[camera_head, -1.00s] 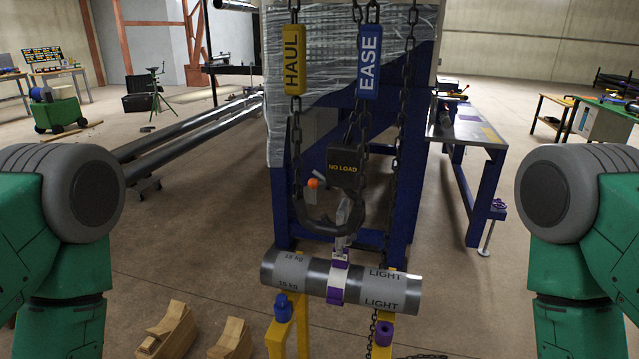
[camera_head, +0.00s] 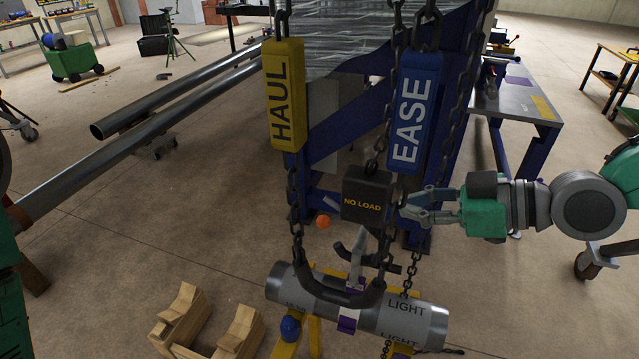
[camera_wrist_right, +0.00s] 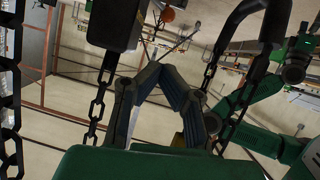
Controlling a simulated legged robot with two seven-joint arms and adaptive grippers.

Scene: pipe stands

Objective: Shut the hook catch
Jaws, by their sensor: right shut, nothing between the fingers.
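The black NO LOAD block (camera_head: 367,196) hangs on a chain, and an orange knob (camera_head: 323,221) shows at its lower left. Below the block, a grey curved metal piece (camera_head: 357,248) and dark parts of the hook stand above the pipe (camera_head: 420,322). I cannot tell exactly how the catch sits. My right gripper (camera_head: 404,204) is at the right side of the block, empty, its fingertips together. In the wrist view the fingertips (camera_wrist_right: 160,72) meet beside the block (camera_wrist_right: 115,22), with the orange knob (camera_wrist_right: 167,14) beyond. My left gripper is out of view.
Chains with the yellow HAUL tag (camera_head: 284,95) and blue EASE tag (camera_head: 414,110) hang around the block. A dark U-shaped loop (camera_head: 345,298) crosses in front of the pipe. Wooden chocks (camera_head: 182,318) lie on the floor at lower left.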

